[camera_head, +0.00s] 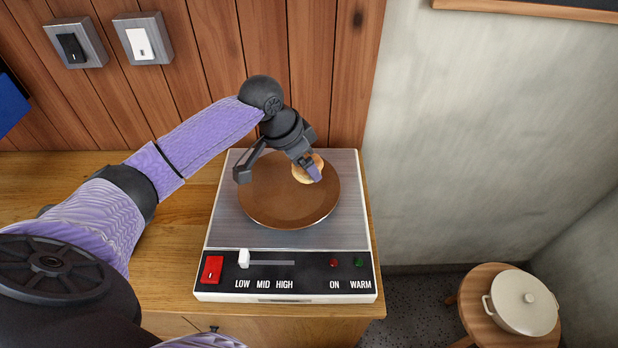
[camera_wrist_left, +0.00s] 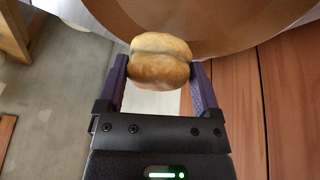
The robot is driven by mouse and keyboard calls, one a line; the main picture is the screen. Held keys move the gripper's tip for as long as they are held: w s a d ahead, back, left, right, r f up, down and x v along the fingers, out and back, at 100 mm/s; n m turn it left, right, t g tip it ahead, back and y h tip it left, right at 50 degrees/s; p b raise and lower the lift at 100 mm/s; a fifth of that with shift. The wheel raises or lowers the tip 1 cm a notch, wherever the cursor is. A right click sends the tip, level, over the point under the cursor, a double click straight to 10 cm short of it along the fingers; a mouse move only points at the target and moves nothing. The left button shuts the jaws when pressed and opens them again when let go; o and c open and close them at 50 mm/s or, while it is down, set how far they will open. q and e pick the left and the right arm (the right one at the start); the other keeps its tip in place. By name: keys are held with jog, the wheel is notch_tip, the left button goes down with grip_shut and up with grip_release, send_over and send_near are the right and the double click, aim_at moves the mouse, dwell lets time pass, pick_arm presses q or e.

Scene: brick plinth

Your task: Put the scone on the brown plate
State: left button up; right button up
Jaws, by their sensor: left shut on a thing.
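The scone (camera_head: 306,168) is a small golden-brown bun, over the back right part of the brown plate (camera_head: 275,203) in the head view. The plate is round and lies on a silver warming tray (camera_head: 342,230). My left gripper (camera_head: 308,172) is shut on the scone. In the left wrist view the scone (camera_wrist_left: 160,62) sits between the two purple fingertips, with the brown plate (camera_wrist_left: 215,22) close behind it. I cannot tell whether the scone touches the plate. My right gripper is not in view.
The warming tray has a red switch (camera_head: 212,269) and a white slider (camera_head: 244,258) along its front. It stands on a wooden counter (camera_head: 180,220) against a wood-panelled wall. A white lidded pot (camera_head: 524,303) stands on a round stool at the lower right.

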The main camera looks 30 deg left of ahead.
aim_at(305, 188)
pick_arm(q)
notch_tip(305, 188, down, 5)
jog(key=shift+r+b, duration=0.15)
jog(key=shift+b, duration=0.45)
jog(key=shift+r, duration=0.15)
jog(key=o, duration=1)
jog(key=p+v, duration=0.4)
jog(key=v, duration=0.8)
